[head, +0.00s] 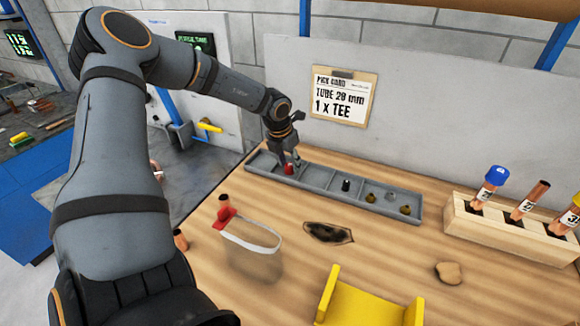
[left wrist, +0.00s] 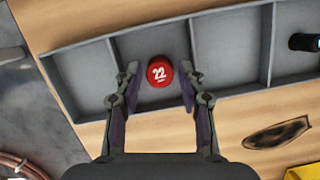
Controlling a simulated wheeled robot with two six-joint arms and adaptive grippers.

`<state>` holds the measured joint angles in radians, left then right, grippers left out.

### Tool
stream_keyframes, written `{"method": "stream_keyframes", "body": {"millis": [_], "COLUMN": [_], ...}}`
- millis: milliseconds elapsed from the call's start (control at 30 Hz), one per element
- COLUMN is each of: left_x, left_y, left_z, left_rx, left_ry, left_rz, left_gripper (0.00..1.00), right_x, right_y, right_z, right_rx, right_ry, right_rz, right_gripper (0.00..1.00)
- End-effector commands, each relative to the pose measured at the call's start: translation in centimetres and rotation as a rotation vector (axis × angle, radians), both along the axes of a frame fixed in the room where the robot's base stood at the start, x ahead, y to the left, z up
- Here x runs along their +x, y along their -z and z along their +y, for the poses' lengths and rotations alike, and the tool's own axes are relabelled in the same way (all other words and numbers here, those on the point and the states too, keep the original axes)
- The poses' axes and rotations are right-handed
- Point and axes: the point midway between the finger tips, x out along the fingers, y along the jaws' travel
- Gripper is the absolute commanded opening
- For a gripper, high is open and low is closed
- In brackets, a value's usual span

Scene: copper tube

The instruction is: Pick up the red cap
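The red cap (head: 289,169), marked "22", sits in a left compartment of the grey divided tray (head: 412,213) in the head view. It also shows in the left wrist view (left wrist: 160,72), between my fingers. My left gripper (head: 284,157) reaches down over that compartment. In the left wrist view its fingers (left wrist: 159,80) are spread, one on each side of the cap, with gaps showing between them and the cap. Whether the fingertips are level with the cap is hard to tell. My right gripper is not in view.
Other tray compartments hold a dark fitting (head: 346,185) and small brass-coloured parts (head: 405,210). A wooden rack (head: 490,226) with copper tubes stands at right. A yellow stand (head: 370,304) is in front. A dark oval patch (head: 328,233) marks the wooden tabletop.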

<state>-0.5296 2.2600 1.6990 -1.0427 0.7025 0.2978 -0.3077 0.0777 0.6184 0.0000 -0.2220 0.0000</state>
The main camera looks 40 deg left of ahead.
Motion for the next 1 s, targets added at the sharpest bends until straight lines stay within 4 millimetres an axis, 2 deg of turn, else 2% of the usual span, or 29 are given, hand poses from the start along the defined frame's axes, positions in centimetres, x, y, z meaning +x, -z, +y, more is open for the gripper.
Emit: {"method": "stream_keyframes", "body": {"millis": [233,400,433,767,867,1000], "left_x": [0.1,0.1,0.1,0.1,0.2,0.2], "left_y": [0.3,0.3,0.3,0.1,-0.5,-3.0], "left_z": [0.0,0.0,0.0,0.0,0.0,0.0], "left_rx": [0.000,0.000,0.000,0.000,0.000,-0.001], "left_ry": [0.000,0.000,0.000,0.000,0.000,0.002], "left_rz": [-0.002,-0.002,-0.002,-0.002,-0.004,-0.007], "left_gripper": [0.40,0.18,0.17,0.17,0.17,0.17], "right_x": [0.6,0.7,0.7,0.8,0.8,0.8], "right_y": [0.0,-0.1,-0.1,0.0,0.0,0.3], "right_z": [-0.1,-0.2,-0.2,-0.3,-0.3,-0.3], "right_rx": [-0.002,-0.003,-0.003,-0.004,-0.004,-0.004], "right_ry": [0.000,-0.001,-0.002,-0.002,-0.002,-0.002], "right_rz": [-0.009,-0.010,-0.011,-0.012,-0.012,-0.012], "right_gripper": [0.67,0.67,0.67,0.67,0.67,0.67]}}
